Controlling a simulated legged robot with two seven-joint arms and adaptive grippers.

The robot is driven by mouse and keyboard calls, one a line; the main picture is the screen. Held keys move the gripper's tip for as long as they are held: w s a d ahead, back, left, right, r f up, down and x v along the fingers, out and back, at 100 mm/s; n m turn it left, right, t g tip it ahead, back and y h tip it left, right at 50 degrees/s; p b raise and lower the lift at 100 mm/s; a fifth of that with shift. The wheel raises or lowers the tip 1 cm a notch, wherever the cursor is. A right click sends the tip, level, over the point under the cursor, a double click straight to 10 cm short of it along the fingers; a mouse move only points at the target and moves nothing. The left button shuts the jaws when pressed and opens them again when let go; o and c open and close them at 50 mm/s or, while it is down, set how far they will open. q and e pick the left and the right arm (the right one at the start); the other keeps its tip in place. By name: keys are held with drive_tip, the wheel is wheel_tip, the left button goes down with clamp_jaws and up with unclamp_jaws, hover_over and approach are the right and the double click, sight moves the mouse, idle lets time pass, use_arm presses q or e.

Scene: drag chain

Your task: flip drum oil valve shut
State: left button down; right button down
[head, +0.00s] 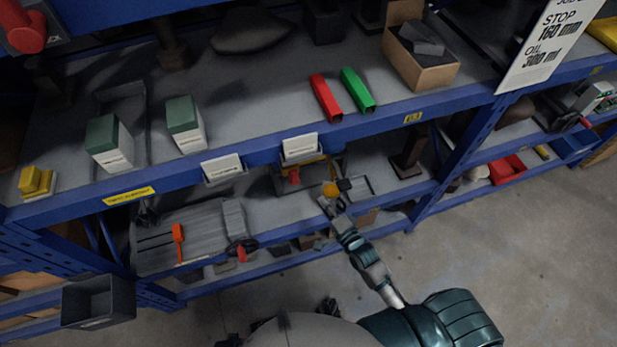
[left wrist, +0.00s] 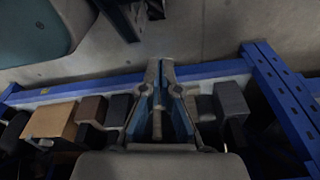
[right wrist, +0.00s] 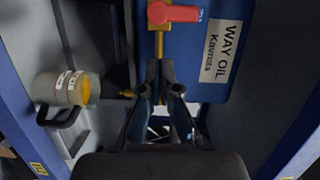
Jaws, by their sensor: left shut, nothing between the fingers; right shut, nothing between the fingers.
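A blue drum (right wrist: 205,50) labelled WAY OIL fills the upper middle of the right wrist view. Its red valve handle (right wrist: 175,14) sits on a brass pipe (right wrist: 158,45) and points across it to the right. My right gripper (right wrist: 160,72) is shut and empty, just below the pipe in the picture; contact cannot be told. It also shows in the head view (head: 325,203), right of the handle. My left gripper (left wrist: 160,68) is shut and empty, away from the drum, by a shelf edge.
A grey jug (right wrist: 58,88) with yellow inside stands left of the drum in the right wrist view. Blue shelf beams (head: 330,140) run above the lower shelf. An orange lever (head: 179,240) is on a grey unit to the left. The floor (head: 500,240) at right is clear.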

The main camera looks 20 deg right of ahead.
sight(293, 174)
use_arm(q)
drive_tip(key=shift+w+r, duration=0.1)
drive_tip(key=shift+w, duration=0.1)
use_arm(e)
drive_tip(key=shift+a+r+t, duration=0.15)
drive_tip(key=shift+a+r, duration=0.05)
drive_tip(key=shift+r, duration=0.4)
drive_tip(key=shift+a+r+t, duration=0.15)
drive_tip(key=shift+a+r, duration=0.05)
drive_tip(key=shift+r, duration=0.4)
drive_tip(key=shift+d, duration=0.1)
